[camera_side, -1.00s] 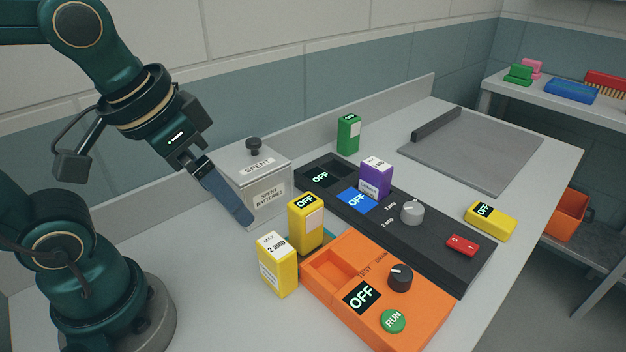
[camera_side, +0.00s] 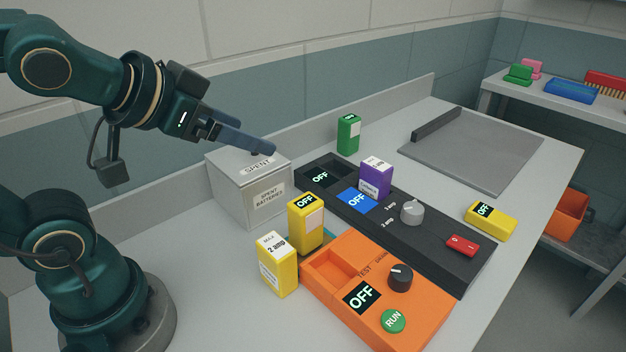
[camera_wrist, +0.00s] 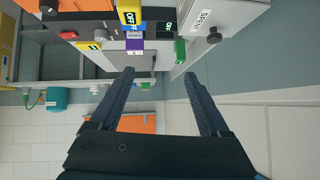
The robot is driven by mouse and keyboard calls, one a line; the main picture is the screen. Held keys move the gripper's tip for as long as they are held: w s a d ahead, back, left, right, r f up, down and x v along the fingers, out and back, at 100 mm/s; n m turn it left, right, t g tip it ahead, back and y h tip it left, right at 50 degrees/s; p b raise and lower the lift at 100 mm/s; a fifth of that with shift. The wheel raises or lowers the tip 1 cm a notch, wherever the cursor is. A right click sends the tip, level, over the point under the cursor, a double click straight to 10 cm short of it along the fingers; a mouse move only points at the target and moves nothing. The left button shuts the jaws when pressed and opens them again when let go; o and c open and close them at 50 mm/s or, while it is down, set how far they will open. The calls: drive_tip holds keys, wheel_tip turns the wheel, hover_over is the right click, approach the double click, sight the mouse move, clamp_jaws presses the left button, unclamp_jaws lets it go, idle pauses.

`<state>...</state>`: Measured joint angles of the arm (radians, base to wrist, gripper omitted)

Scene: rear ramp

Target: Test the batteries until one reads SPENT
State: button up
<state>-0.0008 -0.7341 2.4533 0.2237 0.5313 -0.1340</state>
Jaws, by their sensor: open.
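My gripper (camera_side: 262,148) is open and empty, above the lid of the grey spent batteries box (camera_side: 227,192); its two fingers (camera_wrist: 158,75) stand apart in the wrist view. A yellow battery (camera_side: 278,264) labelled 2 amp and another yellow battery (camera_side: 306,224) stand left of the orange tester (camera_side: 415,325). The tester's slot is empty and its display (camera_side: 362,297) reads OFF. A purple battery (camera_side: 375,179) stands in the dark charger (camera_side: 335,196), whose displays read OFF. A green battery (camera_side: 348,134) stands behind it. A yellow battery (camera_side: 491,221) lies on the right.
A grey plate (camera_side: 480,150) with a raised edge lies at the back right of the bench. A side shelf (camera_side: 560,115) holds coloured blocks and a brush, with an orange bin (camera_side: 568,215) below. The bench front left is clear.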

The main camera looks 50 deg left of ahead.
drive_tip(key=w+d+r+m+t+h, duration=0.4)
drive_tip(key=w+r+m+t+h, duration=0.25)
drive_tip(key=w+r+m, duration=0.4)
drive_tip(key=m+g+h, duration=0.8)
drive_tip(key=m+g, duration=0.1)
drive_tip(key=g, duration=0.5)
hover_over(270, 241)
drive_tip(key=w+d, duration=0.2)
drive_tip(key=w, duration=0.1)
wheel_tip(270, 241, down, 12)
drive_tip(key=s+a+f+g, duration=0.1)
drive_tip(key=f, duration=0.3)
drive_tip(key=s+a+f+n, duration=0.1)
drive_tip(key=a+f, duration=0.1)
drive_tip(key=f, duration=0.2)
drive_tip(key=s+a+f+g, duration=0.1)
drive_tip(key=a+f, duration=0.1)
drive_tip(key=f, duration=0.2)
drive_tip(key=shift+a+f+n+g+h, duration=0.25)
drive_tip(key=shift+f+g, duration=0.05)
drive_tip(key=shift+g, duration=0.05)
drive_tip(key=x, duration=0.5)
drive_tip(key=shift+r, duration=0.1)
clamp_jaws()
